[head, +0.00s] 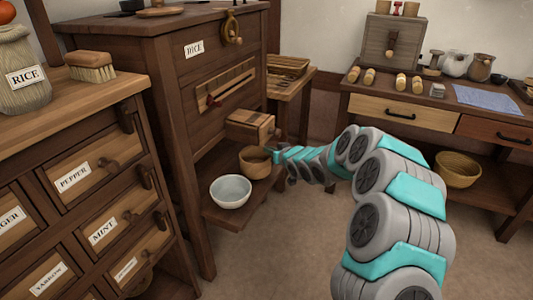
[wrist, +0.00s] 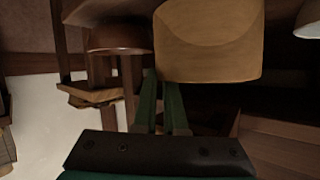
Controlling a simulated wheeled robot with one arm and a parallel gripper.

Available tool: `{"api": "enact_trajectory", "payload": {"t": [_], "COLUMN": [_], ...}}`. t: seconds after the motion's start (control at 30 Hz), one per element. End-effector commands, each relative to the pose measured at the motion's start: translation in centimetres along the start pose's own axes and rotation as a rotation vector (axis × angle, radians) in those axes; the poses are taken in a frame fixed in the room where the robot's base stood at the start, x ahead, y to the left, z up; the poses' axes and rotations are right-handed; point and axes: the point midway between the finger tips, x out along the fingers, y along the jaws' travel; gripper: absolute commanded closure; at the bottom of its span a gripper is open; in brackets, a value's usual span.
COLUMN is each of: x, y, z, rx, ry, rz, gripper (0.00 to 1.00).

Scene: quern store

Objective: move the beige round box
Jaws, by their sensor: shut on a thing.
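The beige round box (head: 254,163) is in the middle of the head view, by the pull-out shelf of the dark cabinet, just behind and right of a white bowl (head: 231,191). My gripper (head: 274,155) reaches it from the right and is shut on its near side. In the wrist view the box (wrist: 208,45) fills the upper middle, and the green fingers (wrist: 162,108) meet its lower edge. I cannot tell whether the box rests on the shelf or is slightly above it.
The pale bowl shows at the wrist view's top right corner (wrist: 308,20). A wooden block-like drawer (head: 250,127) juts from the cabinet just above the box. The shelf (head: 240,215) has little bare room. Open floor (head: 300,240) lies to the right.

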Motion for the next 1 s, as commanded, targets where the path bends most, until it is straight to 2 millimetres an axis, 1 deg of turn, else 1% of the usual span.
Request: {"api": "enact_trajectory", "payload": {"t": [0.03, 0.1, 0.2, 0.3, 0.37, 0.63, 0.87, 0.9, 1.0], "x": [0.8, 1.6, 2.3, 2.7, 2.8, 3.9, 3.9, 3.9, 3.9], "y": [-0.1, -0.1, -0.2, -0.2, -0.2, 0.1, 0.2, 0.2, 0.2], "z": [-0.3, -0.8, -1.1, -1.1, -0.8, 2.0, 2.3, 2.3, 2.3], "rx": [-0.003, -0.003, -0.003, -0.001, 0.001, 0.001, 0.000, 0.000, 0.000], "ry": [-0.002, 0.000, 0.002, 0.001, 0.000, -0.001, 0.000, -0.001, -0.001], "rz": [-0.001, 0.000, -0.001, -0.001, -0.001, -0.003, -0.001, -0.001, -0.001], "gripper": [1.00, 1.00, 1.00, 1.00, 1.00, 1.00, 1.00, 0.87, 0.76]}}
